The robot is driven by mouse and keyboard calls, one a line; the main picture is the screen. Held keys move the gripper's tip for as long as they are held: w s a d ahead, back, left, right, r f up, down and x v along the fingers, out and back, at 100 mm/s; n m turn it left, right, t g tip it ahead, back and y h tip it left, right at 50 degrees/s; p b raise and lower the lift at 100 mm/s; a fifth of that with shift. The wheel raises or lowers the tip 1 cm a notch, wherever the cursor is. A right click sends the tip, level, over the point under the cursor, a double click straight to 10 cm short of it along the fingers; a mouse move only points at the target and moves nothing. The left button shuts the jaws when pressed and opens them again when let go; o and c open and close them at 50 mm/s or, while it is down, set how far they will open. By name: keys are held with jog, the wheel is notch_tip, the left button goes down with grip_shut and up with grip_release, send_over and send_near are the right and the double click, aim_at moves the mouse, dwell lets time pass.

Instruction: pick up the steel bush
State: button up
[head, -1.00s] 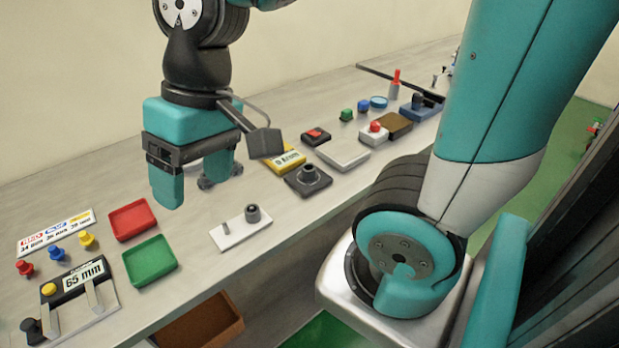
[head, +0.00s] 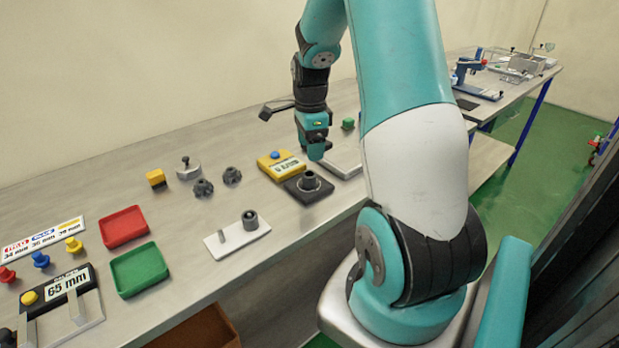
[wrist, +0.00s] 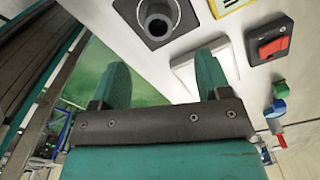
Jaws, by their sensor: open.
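A short grey metal cylinder that looks like the steel bush (head: 250,219) stands upright at the right end of a white plate (head: 228,242), with a thin pin at the plate's other end. A black square block (head: 298,193) with a round hollow dark collar (head: 309,181) stands farther right; the collar also shows at the top of the wrist view (wrist: 158,20). My gripper (head: 314,150) is open and empty, above the table beside the black block. In the wrist view, its spread fingers (wrist: 161,75) have nothing between them. The white plate is outside the wrist view.
A yellow labelled block (head: 281,165) and a pale flat plate (head: 343,163) are close to my gripper. Dark knobs (head: 203,188), a red tray (head: 124,227) and a green tray (head: 139,269) lie to the left. The table's front edge is near the white plate.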

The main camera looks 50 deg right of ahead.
aim_at(309, 175)
jog(key=f+p, duration=0.1)
jog(key=f, duration=0.8)
jog(key=shift+a+p, duration=0.2)
jog(key=shift+p, duration=0.2)
jog(key=c, duration=1.2)
jog(key=shift+o, duration=0.2)
